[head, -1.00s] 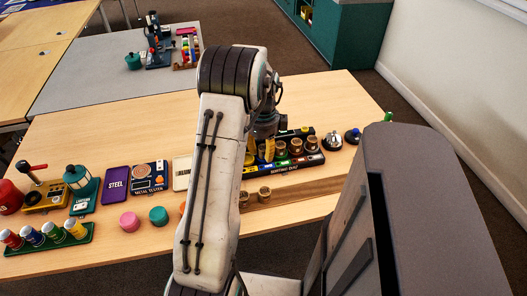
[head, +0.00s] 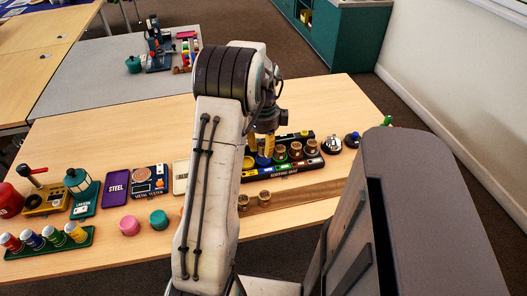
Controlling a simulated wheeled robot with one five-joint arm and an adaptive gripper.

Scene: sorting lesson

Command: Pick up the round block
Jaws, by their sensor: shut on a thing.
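My gripper (head: 262,147) has yellow fingers and is at the sorting tray (head: 285,175), over its left part, near a blue spot. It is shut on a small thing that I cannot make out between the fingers. Round blocks stand on the table to the left of my arm: a pink one (head: 129,226) and a teal one (head: 159,219). A bit of orange shows at my arm's left edge, mostly hidden. The tray holds several brass-topped round pieces (head: 296,151) in coloured places.
Two brass pieces stand on a wooden strip (head: 290,199) before the tray. Bells (head: 331,142) stand right.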

